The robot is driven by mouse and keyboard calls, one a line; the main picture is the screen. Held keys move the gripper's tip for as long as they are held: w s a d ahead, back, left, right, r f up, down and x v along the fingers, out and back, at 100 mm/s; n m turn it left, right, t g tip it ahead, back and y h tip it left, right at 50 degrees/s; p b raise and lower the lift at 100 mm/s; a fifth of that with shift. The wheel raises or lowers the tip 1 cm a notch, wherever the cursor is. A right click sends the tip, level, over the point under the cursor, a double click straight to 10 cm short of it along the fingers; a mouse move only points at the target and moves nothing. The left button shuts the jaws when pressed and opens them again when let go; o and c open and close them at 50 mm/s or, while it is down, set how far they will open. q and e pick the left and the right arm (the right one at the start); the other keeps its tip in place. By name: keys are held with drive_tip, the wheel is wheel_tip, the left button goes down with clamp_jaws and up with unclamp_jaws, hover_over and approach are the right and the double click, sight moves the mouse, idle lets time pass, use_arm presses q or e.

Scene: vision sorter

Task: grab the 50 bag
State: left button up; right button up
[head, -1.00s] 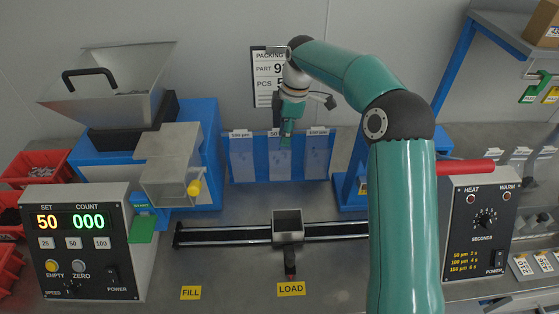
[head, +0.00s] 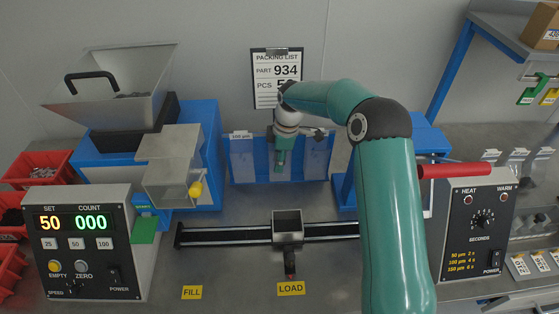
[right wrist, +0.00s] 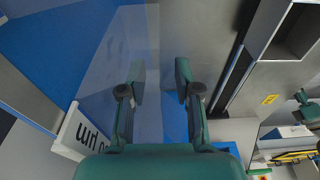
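The blue bag rack (head: 235,172) stands against the back wall with clear bags hanging side by side. My right gripper (head: 280,165) points down in front of the middle bag. In the right wrist view its two fingers (right wrist: 160,85) are apart, with clear film and blue rack behind or between them. I cannot tell whether they touch the film. My left gripper is not in view.
A slide rail with a metal cup (head: 288,225) lies in front of the rack. The hopper (head: 110,85) and counter box (head: 85,240) stand left. The heat sealer box (head: 480,225) stands right.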

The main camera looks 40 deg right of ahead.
clamp_jaws()
